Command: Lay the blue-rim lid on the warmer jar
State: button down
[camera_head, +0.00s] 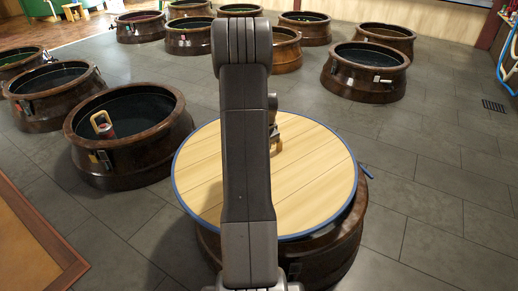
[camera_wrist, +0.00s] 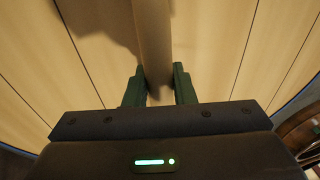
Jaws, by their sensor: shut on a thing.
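I cannot tell whether the lid touches the rim. My gripper (camera_wrist: 158,88) is shut on the lid's upright wooden handle (camera_wrist: 152,35), with green fingers on both sides of it. In the head view my arm hides the lid's middle and most of the handle. I cannot tell which jar is warmer.
Another jar (camera_head: 340,85) stands at the upper right. A wooden edge (camera_head: 45,240) is at the lower left. Grey tiled floor (camera_head: 440,190) is clear at right.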

aim_at(284, 144)
jog(key=w+d+f+m, duration=0.1)
jog(key=w+d+m, duration=0.1)
jog(key=m, duration=0.1)
jog(key=w+d+f+m+h, duration=0.1)
jog(key=w+d+f+m, duration=0.1)
jog(key=m, duration=0.2)
jog(key=w+d+f+m+b, duration=0.1)
jog(key=w+d+f+m, duration=0.1)
jog(key=d+m, duration=0.1)
jog(key=shift+w+m+g+h, duration=0.3)
jog(key=shift+w+m+g, duration=0.1)
jog(key=shift+m, duration=0.1)
jog(key=shift+w+d+f+m, duration=0.3)
jog(key=shift+d+m, duration=0.1)
jog(key=shift+m, duration=0.2)
jog(key=shift+w+d+f+m, duration=0.2)
jog(key=shift+d+f+m, duration=0.15)
jog(key=shift+m, duration=0.25)
notch_tip(284, 144, down, 9)
jog(key=b, duration=0.5)
jog(key=shift+f, duration=0.2)
jog(key=shift+f+b, duration=0.2)
jog(key=shift+b, duration=0.25)
